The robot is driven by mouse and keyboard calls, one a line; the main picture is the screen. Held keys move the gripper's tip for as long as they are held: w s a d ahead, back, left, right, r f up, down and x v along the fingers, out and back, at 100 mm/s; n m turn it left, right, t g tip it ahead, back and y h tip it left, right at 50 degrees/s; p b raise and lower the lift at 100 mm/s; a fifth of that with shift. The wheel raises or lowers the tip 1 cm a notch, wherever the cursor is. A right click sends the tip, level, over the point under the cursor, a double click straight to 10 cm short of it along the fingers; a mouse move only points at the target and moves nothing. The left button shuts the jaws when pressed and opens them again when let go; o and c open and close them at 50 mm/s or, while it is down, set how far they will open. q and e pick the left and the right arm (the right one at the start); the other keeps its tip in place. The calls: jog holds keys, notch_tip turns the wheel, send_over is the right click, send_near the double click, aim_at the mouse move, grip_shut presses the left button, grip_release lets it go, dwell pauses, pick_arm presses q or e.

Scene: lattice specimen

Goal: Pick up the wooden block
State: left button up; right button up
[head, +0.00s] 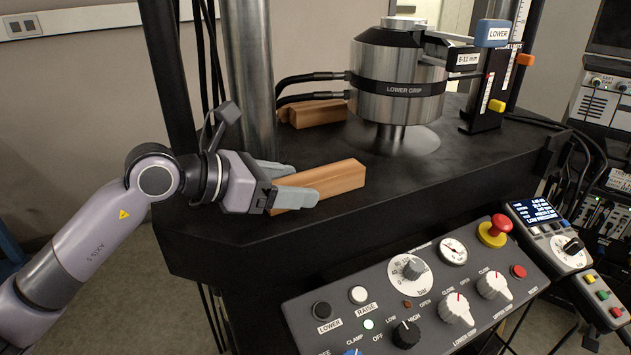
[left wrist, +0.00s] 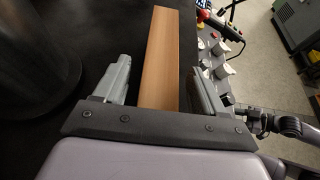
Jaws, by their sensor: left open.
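A long wooden block (head: 330,181) lies on the black machine table, near its front edge. My left gripper (head: 288,183) is at the block's left end, with its fingers on either side of it. In the left wrist view the block (left wrist: 160,58) runs away between the two open fingers (left wrist: 160,85), with a gap visible on both sides. The near end of the block is hidden behind the gripper body in the left wrist view. My right gripper is not in view.
A second wooden piece (head: 318,113) lies behind, beside the steel lower grip (head: 397,80) and its black hoses. A steel column (head: 248,70) stands behind my gripper. A control panel (head: 415,285) with knobs and a red button (head: 500,224) sits in front of the table.

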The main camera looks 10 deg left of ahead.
pick_arm(q)
jog(key=shift+w+d+f, duration=0.2)
jog(key=shift+w+d, duration=0.15)
jog(key=shift+d, duration=0.05)
jog(key=c, duration=1.1)
jog(key=shift+r, duration=0.1)
